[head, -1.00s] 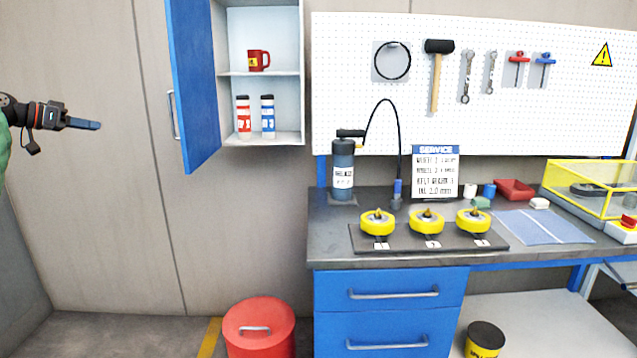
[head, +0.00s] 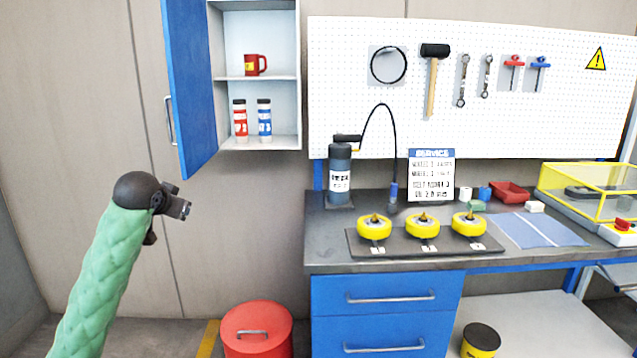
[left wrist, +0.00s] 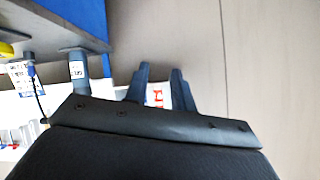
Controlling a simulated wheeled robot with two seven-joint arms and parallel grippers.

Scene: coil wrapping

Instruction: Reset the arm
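My left arm (head: 100,275), in a green quilted sleeve, rises from the lower left in the head view. Its dark gripper (head: 185,208) is in the air in front of the wall, below and left of the open cabinet. In the left wrist view the two fingers of the left gripper (left wrist: 160,70) stand apart with nothing held between them. A red and white patch lies behind them, apart from the fingers. My right gripper is not in view.
A wall cabinet (head: 259,90) has its blue door (head: 190,90) swung open near my left gripper. The workbench (head: 330,255) bears a tray (head: 350,240) with yellow wheels and a dark pump (head: 340,175). A red bin (head: 256,325) stands on the floor.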

